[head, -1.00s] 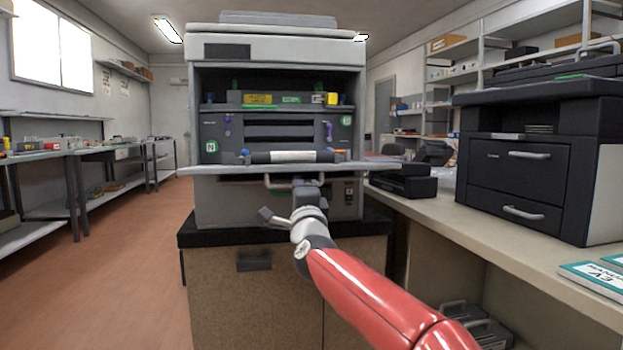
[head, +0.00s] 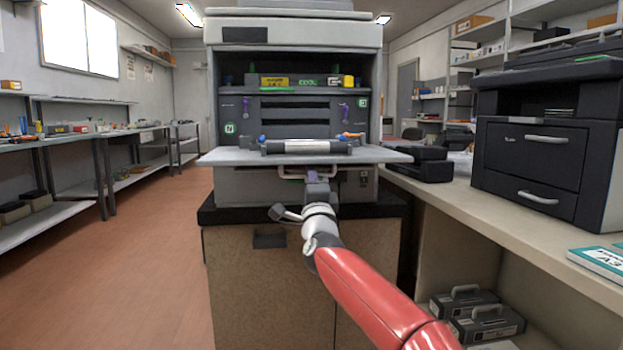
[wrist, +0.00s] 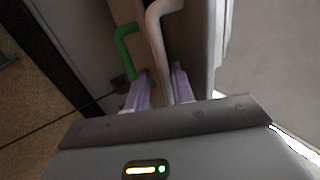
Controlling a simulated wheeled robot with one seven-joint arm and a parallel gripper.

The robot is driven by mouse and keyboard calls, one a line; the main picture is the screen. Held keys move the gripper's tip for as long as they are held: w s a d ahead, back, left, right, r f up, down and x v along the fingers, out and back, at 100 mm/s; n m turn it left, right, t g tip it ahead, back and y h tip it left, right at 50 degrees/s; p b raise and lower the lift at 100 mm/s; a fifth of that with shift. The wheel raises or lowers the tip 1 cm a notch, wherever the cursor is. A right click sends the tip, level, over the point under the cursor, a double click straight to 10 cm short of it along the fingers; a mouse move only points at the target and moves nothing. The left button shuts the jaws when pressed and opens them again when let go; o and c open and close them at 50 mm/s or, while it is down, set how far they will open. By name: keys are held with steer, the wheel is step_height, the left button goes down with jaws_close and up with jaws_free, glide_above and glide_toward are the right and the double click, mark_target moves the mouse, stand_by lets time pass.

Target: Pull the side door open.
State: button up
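The grey office machine (head: 290,30) stands straight ahead on a cabinet. Its light grey flap (head: 225,156) sticks out level at the front, with a dark and white toner cartridge (head: 305,147) lying on it. A pale bar handle (head: 289,176) shows just under the flap. It also shows in the wrist view as a white bent bar (wrist: 158,40). My gripper (head: 317,176) is at this handle; in the wrist view its two purple fingers (wrist: 160,92) stand on either side of the bar and appear closed on it. Which panel is the side door is unclear.
A green bent lever (wrist: 124,45) sits close beside the left finger in the wrist view. A black printer (head: 545,150) stands on the right-hand bench (head: 470,205). Cartridges (head: 480,315) lie beneath it. The floor (head: 130,260) on the left is clear.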

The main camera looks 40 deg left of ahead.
steer(key=shift+o, duration=1.1)
steer(key=shift+w+a+f, duration=0.1)
steer(key=shift+f, duration=0.1)
steer(key=shift+r, duration=0.15)
steer(key=shift+d, duration=0.2)
steer(key=b+v, duration=0.1)
steer(key=v, duration=0.6)
steer(key=shift+s+d+f, duration=0.15)
steer(key=shift+s+f, duration=0.1)
